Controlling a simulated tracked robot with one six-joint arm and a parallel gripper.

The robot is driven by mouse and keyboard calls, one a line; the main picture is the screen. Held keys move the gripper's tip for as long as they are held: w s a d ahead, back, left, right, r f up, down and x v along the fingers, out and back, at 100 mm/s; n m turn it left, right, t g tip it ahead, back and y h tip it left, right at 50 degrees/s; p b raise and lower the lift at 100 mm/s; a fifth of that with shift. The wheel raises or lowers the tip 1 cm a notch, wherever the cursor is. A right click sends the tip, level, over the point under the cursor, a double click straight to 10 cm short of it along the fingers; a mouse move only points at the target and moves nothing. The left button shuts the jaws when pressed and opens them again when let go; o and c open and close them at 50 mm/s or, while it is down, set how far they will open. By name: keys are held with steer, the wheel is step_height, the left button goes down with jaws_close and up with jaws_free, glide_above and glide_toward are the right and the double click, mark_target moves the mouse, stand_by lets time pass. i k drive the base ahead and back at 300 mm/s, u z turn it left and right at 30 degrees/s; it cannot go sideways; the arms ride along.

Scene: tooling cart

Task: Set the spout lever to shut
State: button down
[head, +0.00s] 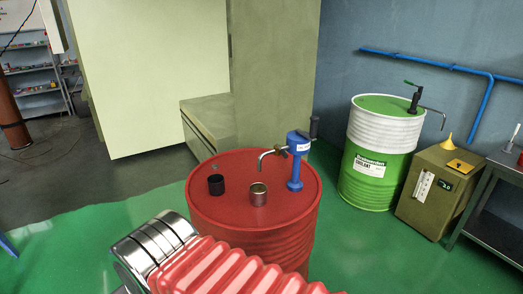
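A blue hand pump (297,160) stands upright on top of a red drum (250,235). Its curved metal spout (267,155) points left and bends down over the drum top. A small brass-coloured fitting (283,150) sits where the spout meets the pump; the spout lever is too small to make out, and I cannot tell its setting. A black handle (314,127) rises at the pump's right side. My gripper is not in view; only a silver joint and red bellows of my arm show at the bottom, in front of the drum.
A black cup (216,185) and an open metal can (258,195) stand on the drum top. A green and white coolant drum (380,150) with its own pump, a brown box (435,195) and a metal table (490,210) stand right.

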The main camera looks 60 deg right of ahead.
mark_target(283, 152)
steer(key=i, duration=0.9)
steer(key=z, duration=0.05)
